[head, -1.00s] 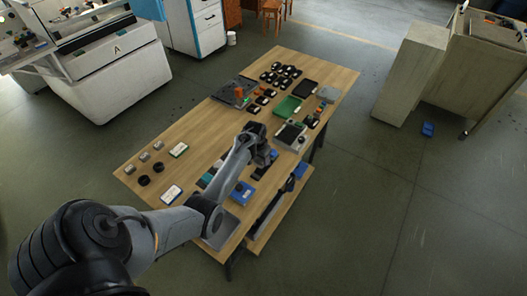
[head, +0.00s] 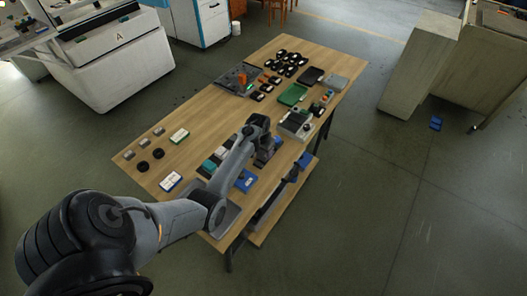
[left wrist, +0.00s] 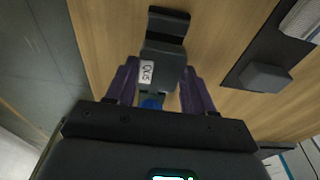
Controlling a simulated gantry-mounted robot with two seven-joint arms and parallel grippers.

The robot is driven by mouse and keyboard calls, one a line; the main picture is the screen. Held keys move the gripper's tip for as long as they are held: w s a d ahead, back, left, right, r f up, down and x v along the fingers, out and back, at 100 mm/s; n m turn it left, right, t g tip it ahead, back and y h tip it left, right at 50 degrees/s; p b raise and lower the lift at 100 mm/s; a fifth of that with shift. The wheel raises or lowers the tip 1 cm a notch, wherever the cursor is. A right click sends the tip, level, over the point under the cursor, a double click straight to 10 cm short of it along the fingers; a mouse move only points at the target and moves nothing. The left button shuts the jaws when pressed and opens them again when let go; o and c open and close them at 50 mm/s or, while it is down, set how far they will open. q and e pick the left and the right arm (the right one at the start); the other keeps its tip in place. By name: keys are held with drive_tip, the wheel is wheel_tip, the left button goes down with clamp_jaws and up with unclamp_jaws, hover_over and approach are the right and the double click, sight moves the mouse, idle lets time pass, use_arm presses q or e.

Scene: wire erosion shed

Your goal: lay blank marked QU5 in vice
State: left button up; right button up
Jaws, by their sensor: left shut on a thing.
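In the left wrist view, a dark grey block with a white label reading QU5 (left wrist: 163,62) sits between the two purple fingers of my left gripper (left wrist: 160,78), which is shut on it. A black stepped piece (left wrist: 169,24) shows just beyond the block; I cannot tell whether they touch. In the head view, my left gripper (head: 267,150) is over the right part of the wooden table, partly hidden by its own arm. I cannot tell for sure which thing is the vice. My right gripper is not in view.
The table (head: 205,125) also holds a grey device (head: 297,124), a green tray (head: 292,95), a dark tray with an orange piece (head: 236,80) and a blue box (head: 245,180). Several small black parts (head: 288,62) stand at the far end. The table's left middle is bare.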

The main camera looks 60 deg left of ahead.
use_arm(q)
drive_tip(key=shift+r+p, duration=0.1)
drive_tip(key=shift+p, duration=0.3)
idle(0.8)
idle(0.5)
drive_tip(key=shift+a+f, duration=0.1)
drive_tip(key=shift+f, duration=0.3)
idle(0.4)
drive_tip(key=shift+f+b, duration=0.35)
drive_tip(key=o, duration=1.4)
drive_tip(key=shift+w, duration=0.1)
drive_tip(key=o, duration=0.4)
drive_tip(key=shift+f, duration=0.1)
